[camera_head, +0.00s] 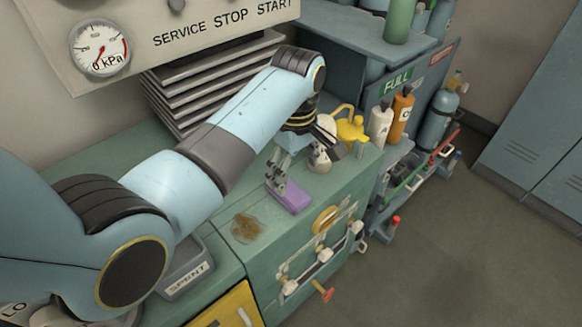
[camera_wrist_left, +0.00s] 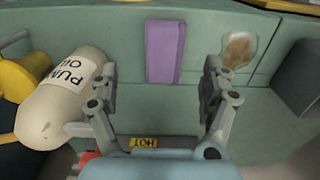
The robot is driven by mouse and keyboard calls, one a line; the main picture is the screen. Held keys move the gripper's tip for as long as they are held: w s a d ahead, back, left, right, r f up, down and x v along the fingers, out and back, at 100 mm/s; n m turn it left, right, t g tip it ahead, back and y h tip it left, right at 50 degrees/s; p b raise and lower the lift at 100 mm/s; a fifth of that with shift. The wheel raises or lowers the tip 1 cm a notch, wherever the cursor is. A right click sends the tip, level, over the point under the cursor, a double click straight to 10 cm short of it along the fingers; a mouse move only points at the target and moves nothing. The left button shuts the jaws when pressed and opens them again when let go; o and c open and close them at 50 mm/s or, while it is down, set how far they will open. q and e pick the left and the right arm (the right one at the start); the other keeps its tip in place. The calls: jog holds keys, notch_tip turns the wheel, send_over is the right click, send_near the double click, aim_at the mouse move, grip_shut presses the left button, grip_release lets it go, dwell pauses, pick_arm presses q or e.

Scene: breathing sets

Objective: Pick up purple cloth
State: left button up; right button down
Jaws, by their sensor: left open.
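The purple cloth (camera_head: 291,197) lies flat as a folded rectangle on the green cabinet top (camera_head: 215,225). In the left wrist view the cloth (camera_wrist_left: 166,52) sits near the top middle, ahead of the gap between the fingers. My left gripper (camera_head: 277,184) is just above the cloth's far left end in the head view, and I cannot tell if it touches. In the left wrist view the left gripper (camera_wrist_left: 160,85) is open with its fingers wide apart and nothing between them. My right gripper is not in view.
A pump oil bottle (camera_wrist_left: 62,100) stands close beside the left finger, with a yellow can (camera_head: 352,130) near it. A brown stain (camera_head: 245,228) is left of the cloth. A grey SPENT tray (camera_head: 190,272) stands at the front left. Gas cylinders and bottles fill the right rack.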

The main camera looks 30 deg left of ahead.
aim_at(293, 195)
pick_arm(q)
jog(key=shift+w+a+f, duration=0.15)
jog(key=shift+w+f, duration=0.05)
jog(key=shift+f, duration=0.05)
jog(key=f, duration=0.2)
jog(key=s+f, duration=0.1)
jog(key=f, duration=0.1)
jog(key=shift+s, duration=0.1)
notch_tip(293, 195, down, 2)
jog(key=shift+f, duration=0.3)
jog(key=shift+c, duration=2)
jog(key=c, duration=0.9)
jog(key=shift+o, duration=0.2)
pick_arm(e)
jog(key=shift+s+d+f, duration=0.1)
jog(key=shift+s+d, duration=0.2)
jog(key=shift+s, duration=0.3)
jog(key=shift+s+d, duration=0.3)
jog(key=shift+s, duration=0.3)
